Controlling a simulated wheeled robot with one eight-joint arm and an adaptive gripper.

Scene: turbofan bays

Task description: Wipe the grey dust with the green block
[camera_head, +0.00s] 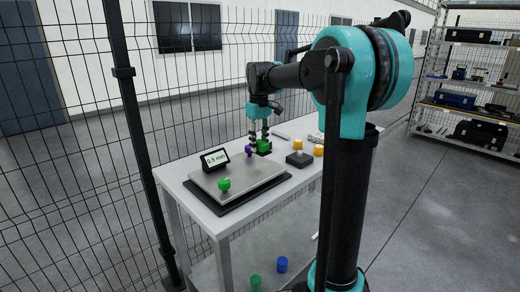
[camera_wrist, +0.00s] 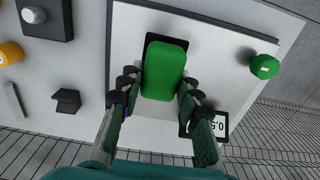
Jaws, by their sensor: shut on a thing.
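The green block (camera_wrist: 165,70) is held between the two fingers of my gripper (camera_wrist: 160,84) in the wrist view. In the wrist view a dark rectangular patch (camera_wrist: 150,40) shows around the block's far end. I cannot tell whether the block touches the surface.
A display reading 0.5 mm (camera_head: 215,158) stands at the plate's far left edge. A green knob-like piece (camera_head: 224,185) sits on the plate near its front. A purple piece (camera_head: 248,150) is close beside my fingers. Yellow cylinders (camera_head: 318,151) and a dark block (camera_head: 299,159) stand to the right.

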